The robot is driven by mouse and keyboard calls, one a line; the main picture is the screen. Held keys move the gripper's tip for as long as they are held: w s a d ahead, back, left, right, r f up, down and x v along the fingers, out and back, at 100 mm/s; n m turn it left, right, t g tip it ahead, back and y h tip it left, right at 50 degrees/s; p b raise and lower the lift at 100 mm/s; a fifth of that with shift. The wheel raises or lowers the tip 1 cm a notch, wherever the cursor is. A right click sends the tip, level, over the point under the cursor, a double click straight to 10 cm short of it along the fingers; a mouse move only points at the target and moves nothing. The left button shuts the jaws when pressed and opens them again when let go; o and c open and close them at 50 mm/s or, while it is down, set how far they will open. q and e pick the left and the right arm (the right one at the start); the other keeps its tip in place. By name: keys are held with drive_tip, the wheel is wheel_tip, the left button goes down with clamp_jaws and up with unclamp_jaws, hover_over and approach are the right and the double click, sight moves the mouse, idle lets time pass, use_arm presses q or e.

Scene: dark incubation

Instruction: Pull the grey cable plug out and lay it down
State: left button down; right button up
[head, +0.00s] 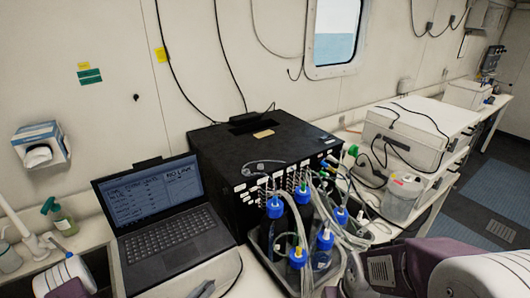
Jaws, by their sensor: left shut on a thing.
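My left gripper (203,289) shows only in part at the bottom edge, in front of the laptop. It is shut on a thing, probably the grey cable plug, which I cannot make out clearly. A thin dark cable (238,272) runs down beside the gripper at the laptop's right corner. The black box (250,145) stands behind, with rows of small coloured connectors (300,178) on its front. I cannot tell which socket belongs to the plug. My right arm comes in at the lower right, and its gripper is out of view.
An open laptop (165,215) stands left of the box. A grey tray (268,262) holds several blue-capped bottles (274,207) with tubes before the box. A green spray bottle (60,217) stands far left. White cases (415,135) and a clear container (403,197) are at right.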

use_arm(q)
drive_tip(key=shift+s+a+f+n+t+y, duration=0.15)
drive_tip(key=shift+a+n+t+y, duration=0.15)
drive_tip(key=shift+a+n+y, duration=0.2)
drive_tip(key=shift+w+a+y, duration=0.1)
drive_tip(key=shift+w+y, duration=0.1)
drive_tip(key=shift+y, duration=0.1)
drive_tip(key=shift+w, duration=0.1)
drive_tip(key=c, duration=1.4)
unclamp_jaws()
drive_tip(key=shift+o, duration=0.2)
